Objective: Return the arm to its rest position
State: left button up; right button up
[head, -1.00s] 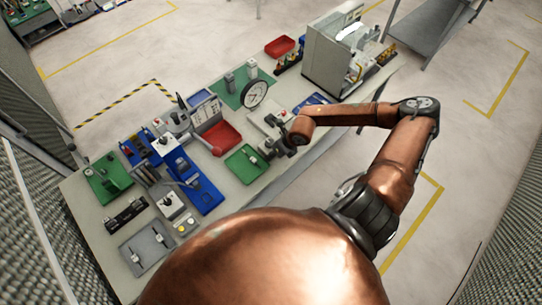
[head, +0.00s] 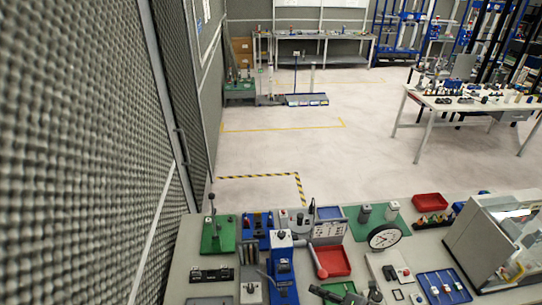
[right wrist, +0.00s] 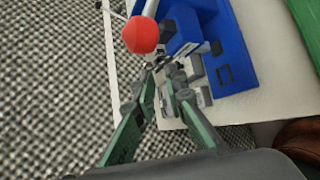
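My right gripper (head: 345,293) shows at the bottom edge of the head view, dark and partly cut off, low over the workbench (head: 196,258). In the right wrist view its two green-and-grey fingers (right wrist: 162,72) reach forward with a narrow gap between the tips and nothing clearly held. A red ball knob (right wrist: 141,35) on a light rod is just beyond the fingertips, and blue fixtures (right wrist: 228,45) lie beyond them to the right. I cannot tell whether the fingers touch anything. My left gripper is not in view.
The bench holds a red tray (head: 334,262), a round dial (head: 385,236), a green lever base (head: 218,235), blue fixtures (head: 282,268) and a grey machine (head: 495,240) at right. A mesh wall (head: 80,130) stands at left. Open floor (head: 300,150) lies behind the bench.

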jog(key=w+r+m+t, duration=0.4)
jog(key=r+m+t, duration=0.25)
jog(key=r, duration=0.45)
jog(key=w+d+r+m+t+h, duration=0.25)
jog(key=d+m+h, duration=0.45)
jog(key=d+m, duration=0.4)
jog(key=s+d+f+m+g+h, duration=0.7)
jog(key=s+d+f+m, duration=0.5)
jog(key=f, duration=0.3)
jog(key=s+a+f+m+g+y, duration=0.35)
jog(key=s+f+g, duration=0.35)
jog(key=s+f, duration=0.75)
jog(key=s+a+f+g+b, duration=0.2)
jog(key=f+b, duration=0.7)
jog(key=f, duration=2.7)
jog(key=s+f+n+b, duration=0.1)
jog(key=s+f+b, duration=0.5)
jog(key=s+f, duration=1.3)
notch_tip(320, 180, down, 5)
jog(key=shift+s+r+y+b, duration=0.2)
jog(key=shift+s+y+b, duration=0.05)
jog(key=shift+y+b, duration=0.1)
